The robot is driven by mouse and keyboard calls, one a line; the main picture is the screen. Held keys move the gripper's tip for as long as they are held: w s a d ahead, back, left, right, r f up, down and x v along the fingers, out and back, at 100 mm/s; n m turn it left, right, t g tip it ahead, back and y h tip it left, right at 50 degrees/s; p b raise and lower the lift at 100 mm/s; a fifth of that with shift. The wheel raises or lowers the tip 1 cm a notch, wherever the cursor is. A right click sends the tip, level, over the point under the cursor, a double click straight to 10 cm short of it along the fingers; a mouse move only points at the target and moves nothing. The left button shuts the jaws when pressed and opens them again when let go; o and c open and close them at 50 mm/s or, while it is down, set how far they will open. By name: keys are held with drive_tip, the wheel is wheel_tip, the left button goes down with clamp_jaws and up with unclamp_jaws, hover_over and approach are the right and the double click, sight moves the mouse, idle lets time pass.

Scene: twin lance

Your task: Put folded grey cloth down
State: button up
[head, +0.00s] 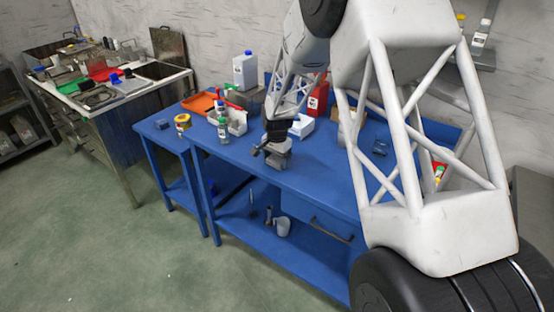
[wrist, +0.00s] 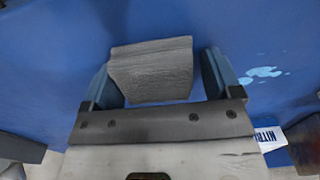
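The folded grey cloth (wrist: 152,72) shows in the wrist view as a thick layered block between my fingers, over the blue bench top. My gripper (wrist: 157,60) has its fingers wide apart. A gap shows between the cloth and the right finger; the left finger is close to the cloth's left edge, and I cannot tell if they touch. In the head view my gripper (head: 274,147) is low over the front part of the blue bench (head: 240,158), with the grey cloth (head: 279,160) just below it, seemingly at the bench top.
A bottle (head: 223,131), a white bin (head: 238,122), a yellow tin (head: 183,122) and an orange tray (head: 200,103) stand left of my gripper. A white box (head: 302,126) is behind it. A box marked "NITRI" (wrist: 270,138) is at the wrist view's right.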

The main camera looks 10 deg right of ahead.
drive_tip(key=shift+s+d+f, duration=0.2)
drive_tip(key=shift+s+f, duration=0.05)
drive_tip(key=shift+f, duration=0.2)
drive_tip(key=shift+s+d+f, duration=0.15)
drive_tip(key=shift+s+f, duration=0.05)
drive_tip(key=shift+f, duration=0.25)
drive_tip(key=shift+c, duration=0.2)
drive_tip(key=shift+r, duration=0.4)
drive_tip(key=shift+c, duration=0.4)
drive_tip(key=shift+o, duration=0.6)
drive_tip(key=shift+r, duration=0.4)
wheel_tip(320, 180, up, 12)
drive_tip(key=shift+w+a+r, duration=0.2)
drive_tip(key=shift+w+r, duration=0.05)
drive_tip(key=shift+w, duration=0.05)
